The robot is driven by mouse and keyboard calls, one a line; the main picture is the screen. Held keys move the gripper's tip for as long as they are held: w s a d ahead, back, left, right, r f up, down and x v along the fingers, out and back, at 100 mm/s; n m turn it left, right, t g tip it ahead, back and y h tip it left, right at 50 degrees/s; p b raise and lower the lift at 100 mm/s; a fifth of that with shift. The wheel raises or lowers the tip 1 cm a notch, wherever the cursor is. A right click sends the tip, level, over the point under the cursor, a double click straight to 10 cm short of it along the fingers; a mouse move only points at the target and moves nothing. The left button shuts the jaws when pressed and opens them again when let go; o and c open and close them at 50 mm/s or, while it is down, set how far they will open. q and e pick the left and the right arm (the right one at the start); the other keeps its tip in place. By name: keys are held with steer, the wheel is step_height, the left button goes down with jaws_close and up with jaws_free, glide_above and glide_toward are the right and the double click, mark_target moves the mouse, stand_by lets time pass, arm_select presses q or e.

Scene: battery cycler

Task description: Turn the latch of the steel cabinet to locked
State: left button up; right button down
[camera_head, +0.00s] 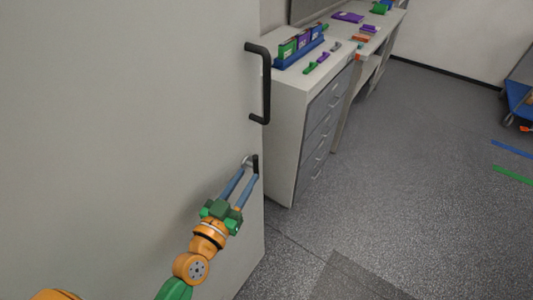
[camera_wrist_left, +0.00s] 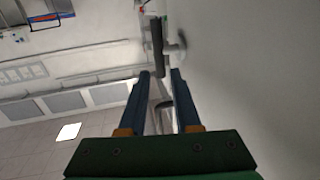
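The steel cabinet (camera_head: 130,110) fills the left of the head view with its pale grey front. Its latch (camera_head: 255,164) is a small black lever on a silver round base, below the long black door handle (camera_head: 266,85). The lever looks upright. My left gripper (camera_head: 249,175) is at the latch, its two blue fingers apart. In the left wrist view the latch lever (camera_wrist_left: 157,46) shows just ahead of and between the open fingertips (camera_wrist_left: 160,72); contact cannot be told. The door handle (camera_wrist_left: 161,103) shows behind, between the fingers. My right gripper is not in view.
A drawer cabinet (camera_head: 283,135) stands close beside the steel cabinet, with a blue rack (camera_head: 300,54) and small coloured items on top. A workbench (camera_head: 372,42) continues behind. The grey floor (camera_head: 410,170) to the right is open. A cart (camera_head: 519,95) stands far right.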

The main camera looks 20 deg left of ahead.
mark_target(254, 165)
arm_select(q)
steer(key=w, duration=0.4)
steer(key=w+d, duration=0.1)
steer(key=w, duration=0.1)
steer(key=shift+w+f+p, duration=0.1)
steer(key=shift+w+p, duration=0.15)
steer(key=shift+p, duration=0.15)
steer(key=shift+s, duration=0.1)
jaws_close()
